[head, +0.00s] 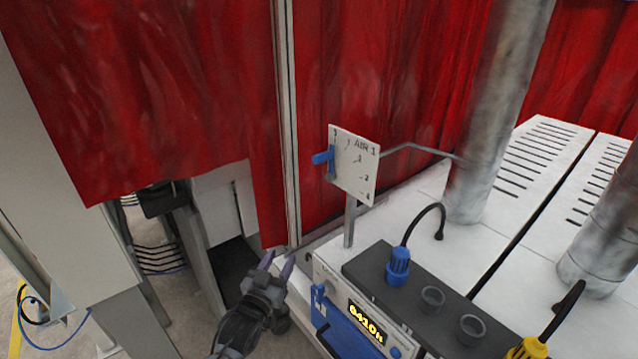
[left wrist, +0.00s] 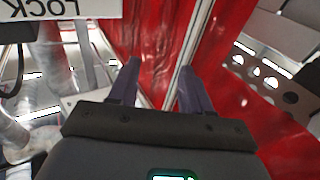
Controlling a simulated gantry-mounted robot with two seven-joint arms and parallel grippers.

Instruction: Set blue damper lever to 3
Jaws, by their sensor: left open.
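The blue damper lever (head: 322,157) is on the left edge of a white plate (head: 362,181) marked AIR 1, with small scale numbers along it. Its upright part lies along the plate's left side and its handle sticks out to the left; the exact mark it stands at is too small to tell. My left gripper (head: 278,262) is open and empty, below and left of the plate, apart from the lever. In the left wrist view its two dark fingers (left wrist: 158,80) stand apart with nothing between them; the lever is not seen there. My right gripper is out of view.
The plate stands on a grey post (head: 350,222) before red curtains (head: 390,70). A control box with a lit display (head: 366,320), a blue-capped plug (head: 398,266) and a metal duct (head: 497,110) are to the right.

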